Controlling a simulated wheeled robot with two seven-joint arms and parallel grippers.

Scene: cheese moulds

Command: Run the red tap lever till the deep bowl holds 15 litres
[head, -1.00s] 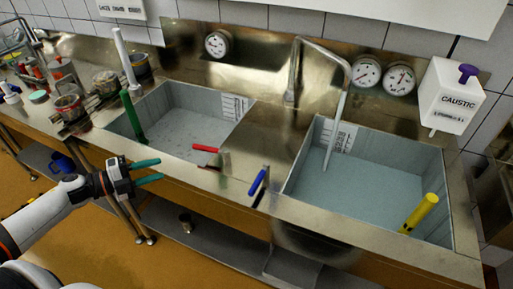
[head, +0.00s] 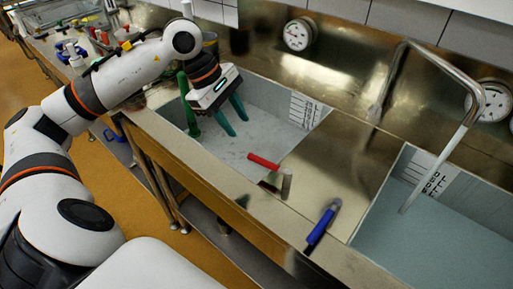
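The right bowl (head: 440,250) also has a scale and holds bluish water; the picture does not show which is the deep one. My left gripper (head: 229,115) is above the left bowl, fingers down and apart, empty, up and left of the red lever and not touching it. My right gripper is not in view.
A blue lever (head: 322,224) sits on the front rim by the right bowl. A bent steel spout (head: 437,58) hangs over the right bowl. A green standpipe (head: 188,106) stands in the left bowl, close to my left gripper. A dial (head: 299,34) is on the back wall.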

